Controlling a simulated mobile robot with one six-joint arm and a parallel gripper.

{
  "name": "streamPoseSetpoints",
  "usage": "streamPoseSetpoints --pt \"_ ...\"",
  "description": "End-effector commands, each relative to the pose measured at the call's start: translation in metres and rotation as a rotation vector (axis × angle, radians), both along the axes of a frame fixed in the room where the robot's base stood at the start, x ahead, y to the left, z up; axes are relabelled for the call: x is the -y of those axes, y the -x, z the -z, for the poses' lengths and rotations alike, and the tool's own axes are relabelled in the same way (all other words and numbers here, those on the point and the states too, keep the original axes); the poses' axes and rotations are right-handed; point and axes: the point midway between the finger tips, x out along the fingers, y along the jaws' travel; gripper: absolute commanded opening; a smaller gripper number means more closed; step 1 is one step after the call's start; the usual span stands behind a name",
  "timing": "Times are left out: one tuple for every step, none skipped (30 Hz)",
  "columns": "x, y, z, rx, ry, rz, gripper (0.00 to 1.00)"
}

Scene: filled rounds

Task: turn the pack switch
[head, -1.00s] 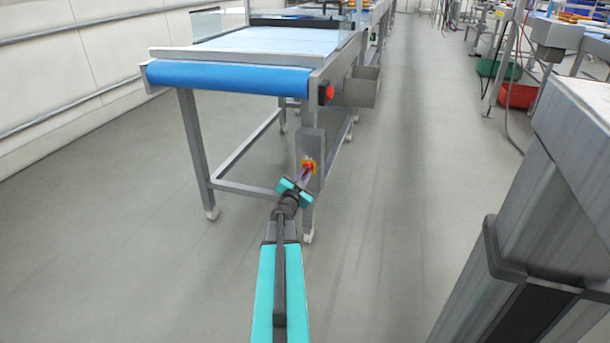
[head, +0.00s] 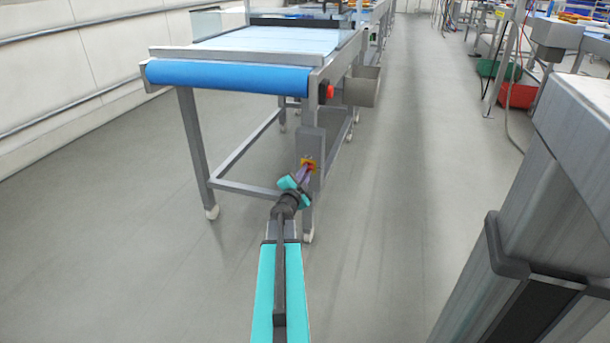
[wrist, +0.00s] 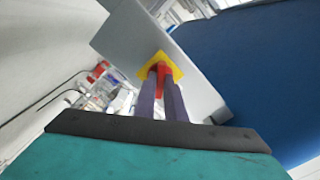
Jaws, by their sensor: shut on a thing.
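The pack switch has a red handle (wrist: 162,78) on a yellow plate (wrist: 176,69), fixed to a grey box (wrist: 200,98) on the leg of the conveyor table. In the head view the yellow plate (head: 313,161) shows small at the tip of my arm. My gripper (wrist: 162,72) is shut on the red handle, one purple-grey finger on each side of it. In the head view my gripper (head: 306,171) reaches forward to the switch. In the wrist view the plate looks tilted and the fingers hide part of the handle.
The conveyor with a blue roller (head: 228,78) stands above and behind the switch. A red button (head: 329,91) is on its side, with a metal bin (head: 361,88) beside it.

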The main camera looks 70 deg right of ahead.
Motion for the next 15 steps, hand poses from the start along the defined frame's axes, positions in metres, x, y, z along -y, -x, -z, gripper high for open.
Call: streamPoseSetpoints --pt "-0.0004 0.0006 0.0012 0.028 -0.002 0.001 0.0" --pt "-0.0004 0.0006 0.0012 0.043 -0.003 0.001 0.0" --pt "-0.0004 0.0006 0.0011 0.063 -0.004 0.001 0.0" --pt "-0.0004 0.0006 0.0011 0.075 -0.005 0.001 0.0" --pt "-0.0004 0.0007 0.001 0.087 -0.006 0.001 0.0" --pt "-0.0004 0.0006 0.0009 0.1 -0.006 0.001 0.0" --pt "-0.0003 0.0006 0.0009 0.108 -0.007 0.001 0.0" --pt "-0.0003 0.0006 0.0008 0.115 -0.007 0.001 0.0" --pt "-0.0003 0.0006 0.0008 0.123 -0.008 0.001 0.0" --pt "-0.0003 0.0006 0.0007 0.127 -0.008 0.001 0.0" --pt "-0.0003 0.0006 0.0007 0.13 -0.008 0.001 0.0" --pt "-0.0003 0.0006 0.0007 0.132 -0.008 0.001 0.0" --pt "-0.0003 0.0006 0.0006 0.133 -0.008 0.001 0.0" --pt "-0.0003 0.0007 0.0006 0.134 -0.008 0.001 0.0" --pt "-0.0003 0.0007 0.0006 0.134 -0.008 0.001 0.0"
